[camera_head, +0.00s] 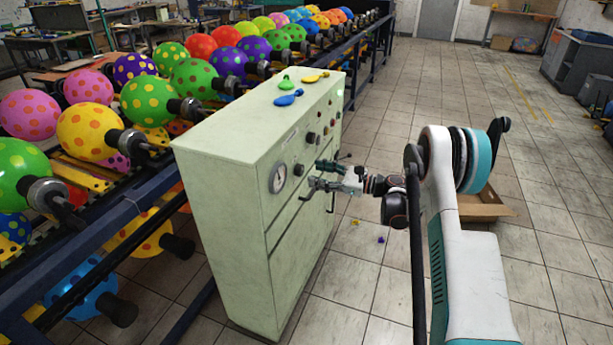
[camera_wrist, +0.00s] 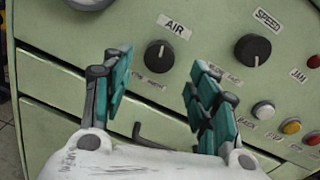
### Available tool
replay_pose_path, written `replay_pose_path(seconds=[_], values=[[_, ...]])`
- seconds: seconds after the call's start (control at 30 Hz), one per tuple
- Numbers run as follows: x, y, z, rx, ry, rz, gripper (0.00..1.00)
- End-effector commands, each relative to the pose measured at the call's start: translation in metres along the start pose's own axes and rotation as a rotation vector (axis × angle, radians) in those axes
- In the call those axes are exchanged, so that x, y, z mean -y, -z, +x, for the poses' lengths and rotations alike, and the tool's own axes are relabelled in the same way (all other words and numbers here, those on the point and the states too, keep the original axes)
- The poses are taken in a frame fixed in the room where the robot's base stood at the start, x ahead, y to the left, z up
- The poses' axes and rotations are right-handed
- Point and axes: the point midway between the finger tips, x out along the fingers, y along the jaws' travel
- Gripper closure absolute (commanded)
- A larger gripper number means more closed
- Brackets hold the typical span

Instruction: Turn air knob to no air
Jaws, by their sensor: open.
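The air knob (camera_wrist: 159,55) is a round black dial on the pale green panel, below the AIR label (camera_wrist: 174,26) in the wrist view. A white pointer mark shows on its upper part. My gripper (camera_wrist: 158,82) is open, with its teal fingers spread to the left and right below the knob, apart from it and empty. Lettering under the knob is partly hidden by the left finger.
A larger speed knob (camera_wrist: 252,50) sits right of the air knob, with several coloured buttons (camera_wrist: 263,110) beyond. A drawer handle (camera_wrist: 155,135) lies below. A gauge (camera_head: 278,178) is on the cabinet's left. Deflated balloons (camera_head: 288,98) lie on top. Floor to the right is mostly clear.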

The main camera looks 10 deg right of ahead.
Motion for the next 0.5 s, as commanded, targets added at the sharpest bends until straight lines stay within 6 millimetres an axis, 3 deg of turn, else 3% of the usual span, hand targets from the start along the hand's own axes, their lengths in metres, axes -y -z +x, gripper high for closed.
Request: replay_pose_path(seconds=[0.2, 0.5], values=[[-0.001, 0.001, 0.033, 0.000, -0.002, 0.000, 0.46], [0.000, 0.000, 0.047, 0.000, 0.000, 0.000, 0.46]])
